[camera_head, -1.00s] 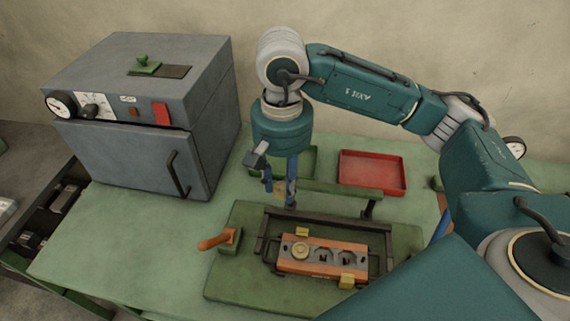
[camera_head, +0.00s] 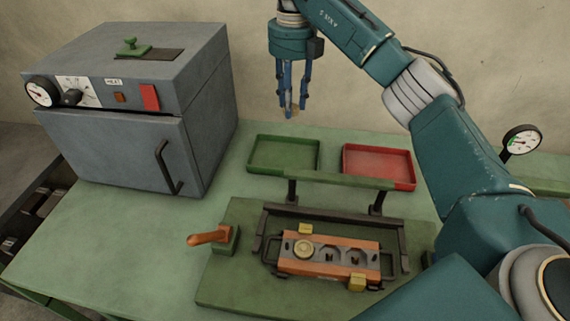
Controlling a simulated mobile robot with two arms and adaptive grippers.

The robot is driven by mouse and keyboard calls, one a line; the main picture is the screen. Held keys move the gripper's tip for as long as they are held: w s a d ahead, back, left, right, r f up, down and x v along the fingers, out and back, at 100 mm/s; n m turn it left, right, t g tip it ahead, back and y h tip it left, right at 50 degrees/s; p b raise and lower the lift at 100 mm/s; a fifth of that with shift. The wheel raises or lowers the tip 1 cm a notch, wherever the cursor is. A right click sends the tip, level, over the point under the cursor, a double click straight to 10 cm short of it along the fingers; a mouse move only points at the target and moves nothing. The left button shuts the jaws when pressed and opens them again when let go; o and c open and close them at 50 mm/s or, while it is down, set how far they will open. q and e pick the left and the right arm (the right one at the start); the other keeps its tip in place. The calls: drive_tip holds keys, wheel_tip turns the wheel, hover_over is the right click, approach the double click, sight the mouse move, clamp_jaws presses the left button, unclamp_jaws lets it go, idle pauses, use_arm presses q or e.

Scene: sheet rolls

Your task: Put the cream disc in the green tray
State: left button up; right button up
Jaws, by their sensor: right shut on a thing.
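My right gripper (camera_head: 291,114) hangs fingers-down above and behind the green tray (camera_head: 283,170). It is shut on a small tan piece, which looks like the cream disc (camera_head: 294,112); the blue fingers hide most of it. The green tray is shallow, looks empty and lies at the back of the bench, left of the red tray. My left gripper is out of view.
The red tray (camera_head: 378,164) looks empty. In front, an orange block (camera_head: 345,262) with a round brass-coloured piece sits in a dark frame on a green base, with an orange-handled lever (camera_head: 210,237). A grey oven (camera_head: 140,110) stands left. A gauge (camera_head: 521,140) is right.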

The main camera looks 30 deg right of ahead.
sight(293, 166)
drive_tip(key=m, duration=0.1)
drive_tip(key=d+m, duration=0.1)
drive_tip(key=m, duration=0.1)
drive_tip(key=shift+w+d+f+m+b, duration=0.2)
drive_tip(key=shift+w+d+m+b, duration=0.1)
drive_tip(key=shift+w, duration=0.1)
drive_tip(key=shift+f, duration=0.3)
wheel_tip(293, 166, down, 19)
drive_tip(key=shift+f+p, duration=0.15)
drive_tip(key=shift+p, duration=0.5)
drive_tip(key=o, duration=0.5)
drive_tip(key=shift+f, duration=0.15)
drive_tip(key=shift+o, duration=0.9)
